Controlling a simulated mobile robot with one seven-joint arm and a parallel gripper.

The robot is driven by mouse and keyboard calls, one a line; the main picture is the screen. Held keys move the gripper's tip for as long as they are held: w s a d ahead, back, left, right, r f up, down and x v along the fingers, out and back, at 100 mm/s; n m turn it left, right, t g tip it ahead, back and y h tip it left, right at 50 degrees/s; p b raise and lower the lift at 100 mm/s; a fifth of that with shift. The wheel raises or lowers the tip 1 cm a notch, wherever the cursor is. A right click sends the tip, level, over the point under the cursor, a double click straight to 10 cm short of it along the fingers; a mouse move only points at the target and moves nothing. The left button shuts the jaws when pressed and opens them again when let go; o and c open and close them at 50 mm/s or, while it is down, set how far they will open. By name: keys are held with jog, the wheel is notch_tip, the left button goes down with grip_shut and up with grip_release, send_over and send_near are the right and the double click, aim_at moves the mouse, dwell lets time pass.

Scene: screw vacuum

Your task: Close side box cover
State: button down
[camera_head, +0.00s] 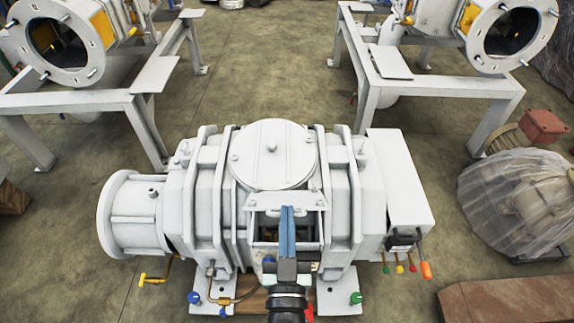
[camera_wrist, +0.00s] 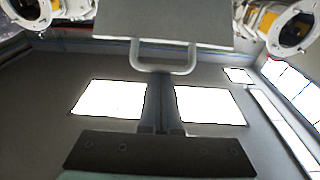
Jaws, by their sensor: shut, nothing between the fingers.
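The side box cover (camera_head: 300,201) appears as a pale plate raised above a rectangular front opening (camera_head: 267,229) on the white vacuum machine. The wrist view shows a grey plate (camera_wrist: 165,18) at the top, with a U-shaped handle (camera_wrist: 163,69) on its lower side. My gripper (camera_head: 287,210) is shut and empty, its blue fingers upright in front of the opening. In the wrist view my gripper (camera_wrist: 162,80) reaches up to the handle. Its fingertips overlap the handle in the picture; I cannot tell whether they touch. The fingers and wrist hide part of the opening.
A round lid (camera_head: 273,155) lies on top of the machine. A white box (camera_head: 400,175) with coloured knobs below it is on the right side. Metal stands (camera_head: 440,88) with similar machines are behind. A plastic-wrapped part (camera_head: 520,200) sits at right. Floor between the stands is clear.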

jog(key=s+f+t+b, duration=0.4)
jog(key=f+b, duration=0.9)
jog(key=b, duration=1.1)
jog(key=shift+s+f+t, duration=0.2)
jog(key=shift+f+t, duration=0.15)
jog(key=shift+t, duration=1.05)
jog(key=shift+f, duration=0.2)
